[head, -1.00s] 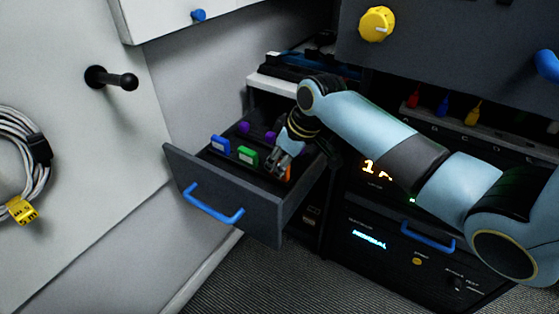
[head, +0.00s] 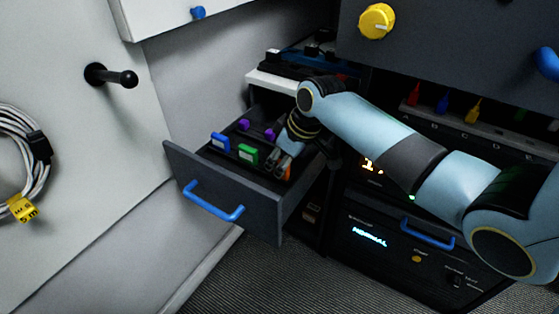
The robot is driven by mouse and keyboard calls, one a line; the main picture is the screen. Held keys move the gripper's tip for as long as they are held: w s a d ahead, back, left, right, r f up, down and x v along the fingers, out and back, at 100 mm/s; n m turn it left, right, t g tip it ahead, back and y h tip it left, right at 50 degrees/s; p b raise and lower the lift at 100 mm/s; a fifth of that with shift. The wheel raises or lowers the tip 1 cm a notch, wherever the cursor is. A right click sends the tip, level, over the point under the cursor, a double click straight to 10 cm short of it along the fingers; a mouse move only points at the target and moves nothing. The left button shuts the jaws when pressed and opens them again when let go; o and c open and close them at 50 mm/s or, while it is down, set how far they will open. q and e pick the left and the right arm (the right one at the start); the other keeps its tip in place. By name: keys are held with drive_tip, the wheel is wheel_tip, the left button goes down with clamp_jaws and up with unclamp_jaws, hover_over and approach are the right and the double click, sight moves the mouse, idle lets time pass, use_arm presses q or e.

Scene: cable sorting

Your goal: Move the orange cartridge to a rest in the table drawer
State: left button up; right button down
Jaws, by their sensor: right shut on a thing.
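The table drawer (head: 230,190) is pulled open, with a blue handle on its dark front. Inside it stand a blue cartridge (head: 220,142), a green cartridge (head: 247,154) and purple pieces (head: 257,128). My right gripper (head: 281,165) reaches down into the right side of the drawer. It is shut on the orange cartridge (head: 288,172), of which only a small part shows beside the fingers. The cartridge is at the right of the green one, near the drawer's right wall. Whether it touches the drawer floor cannot be told. My left gripper is not in view.
A dark cabinet with a lit display (head: 369,239) and a blue handle (head: 428,235) stands right of the drawer. A black peg (head: 112,77) and a coiled cable (head: 22,160) are on the left wall. A yellow knob (head: 376,21) is above.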

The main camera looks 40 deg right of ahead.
drive_tip(key=c, duration=0.7)
unclamp_jaws()
drive_tip(key=shift+o, duration=0.2)
